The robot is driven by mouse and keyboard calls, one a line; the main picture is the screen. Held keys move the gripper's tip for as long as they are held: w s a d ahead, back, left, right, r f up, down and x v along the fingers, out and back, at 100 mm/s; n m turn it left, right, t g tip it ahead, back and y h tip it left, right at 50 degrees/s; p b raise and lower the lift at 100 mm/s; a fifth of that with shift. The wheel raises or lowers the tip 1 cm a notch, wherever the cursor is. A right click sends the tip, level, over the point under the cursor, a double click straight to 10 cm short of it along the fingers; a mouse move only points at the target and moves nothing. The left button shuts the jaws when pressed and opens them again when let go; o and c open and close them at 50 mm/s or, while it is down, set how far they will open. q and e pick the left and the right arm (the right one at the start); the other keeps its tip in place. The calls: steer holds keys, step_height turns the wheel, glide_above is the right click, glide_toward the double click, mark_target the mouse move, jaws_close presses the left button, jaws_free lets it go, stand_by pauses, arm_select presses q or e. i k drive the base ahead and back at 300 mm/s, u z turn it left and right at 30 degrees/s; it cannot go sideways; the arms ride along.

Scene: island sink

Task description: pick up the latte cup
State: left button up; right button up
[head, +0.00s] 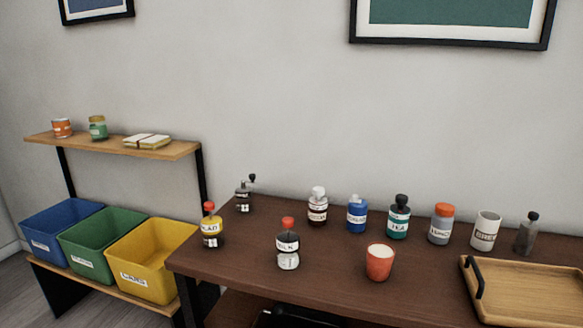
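A red-orange cup (380,264) with a pale inside stands upright near the front edge of the dark wooden table (330,285). It has no label that I can read, so I cannot confirm that it is the latte cup. A white cup (486,232) with a dark printed label stands at the back right of the table; its text is too small to read surely. Neither of my grippers shows in the head view.
Several labelled bottles and jars line the table's back, including a blue one (357,215). A wooden tray (535,292) fills the right. Coloured bins (150,270) stand on a left rack.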

mark_target(380, 256)
steer(key=k, duration=1.2)
steer(key=u, duration=0.65)
steer(key=i, duration=1.75)
steer(key=z, duration=0.8)
